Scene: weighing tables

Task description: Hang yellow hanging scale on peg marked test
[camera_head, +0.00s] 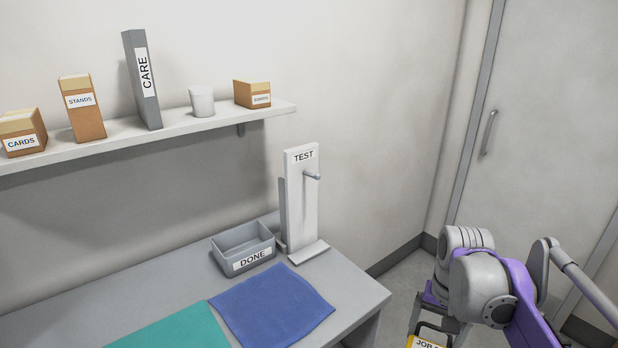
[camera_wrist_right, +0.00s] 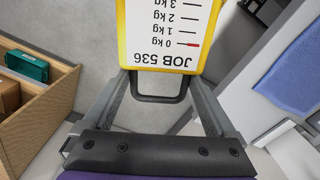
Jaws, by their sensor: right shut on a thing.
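The yellow hanging scale (camera_wrist_right: 165,28) has a white face reading JOB 536, a kg scale and a red pointer at 0 kg. Its top edge just shows at the bottom of the head view (camera_head: 420,342). My right gripper (camera_wrist_right: 158,90) is shut on the scale's dark handle loop (camera_wrist_right: 158,98). The peg (camera_head: 311,176) sticks out bare from a white upright board (camera_head: 300,215) marked TEST, at the back right of the table. The scale is low and right of this board, apart from it. My left gripper is in neither view.
A grey DONE tray (camera_head: 242,264) stands left of the TEST board. A blue cloth (camera_head: 272,306) and a teal cloth (camera_head: 180,330) lie on the grey table (camera_head: 352,293). A shelf (camera_head: 190,123) with boxes is above. A wooden crate (camera_wrist_right: 48,122) shows in the wrist view.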

